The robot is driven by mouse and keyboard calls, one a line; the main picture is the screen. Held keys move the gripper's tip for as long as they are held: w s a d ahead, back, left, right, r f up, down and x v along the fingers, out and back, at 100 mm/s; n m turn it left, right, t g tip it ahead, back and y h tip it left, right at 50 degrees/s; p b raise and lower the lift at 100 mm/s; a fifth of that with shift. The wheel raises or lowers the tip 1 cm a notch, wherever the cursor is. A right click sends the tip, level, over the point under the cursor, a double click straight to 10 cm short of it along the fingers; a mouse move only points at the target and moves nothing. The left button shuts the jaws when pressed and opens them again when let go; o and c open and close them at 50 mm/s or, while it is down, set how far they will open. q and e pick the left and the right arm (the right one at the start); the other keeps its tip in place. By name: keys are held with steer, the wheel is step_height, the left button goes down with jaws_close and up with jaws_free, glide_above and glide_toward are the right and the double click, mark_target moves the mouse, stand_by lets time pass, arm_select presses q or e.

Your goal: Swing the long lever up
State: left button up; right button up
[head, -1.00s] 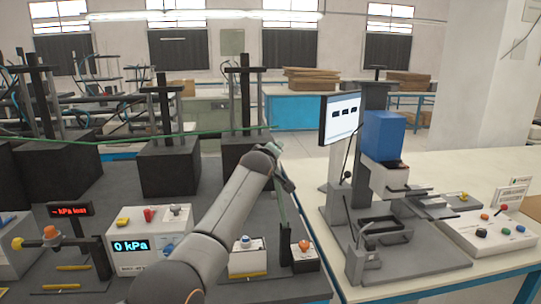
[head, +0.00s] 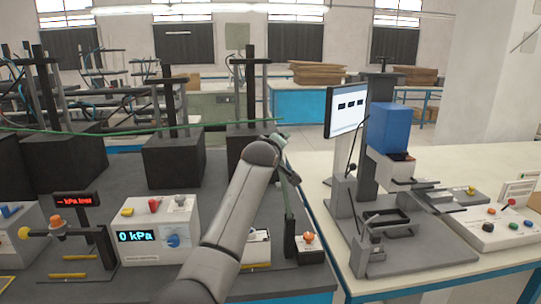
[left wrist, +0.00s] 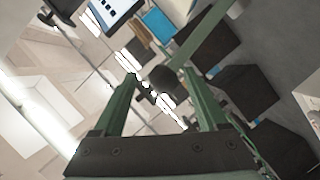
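The long lever (head: 289,212) is a thin dark green bar. It stands nearly upright beside the small box with the orange knob, at the right edge of the grey bench. In the left wrist view the lever (left wrist: 208,36) runs as a green band down to a dark round knob (left wrist: 163,79). My left gripper (left wrist: 160,77) has its two green fingers apart, with the knob showing between their tips; contact is not clear. In the head view my left arm hides most of the gripper. My right gripper is not in view.
The box with the orange knob (head: 309,249) is close right of the lever. A white pressure unit reading 0 kPa (head: 187,213) stands left of my arm. A press with a blue head (head: 387,128) and a monitor (head: 345,111) stand on the right table. Black blocks stand behind.

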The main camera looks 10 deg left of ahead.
arm_select(q)
steer(key=b+v, duration=0.2)
steer(key=v, duration=0.8)
steer(key=shift+b, duration=0.35)
steer(key=shift+s+f, duration=0.1)
steer(key=shift+s, duration=0.1)
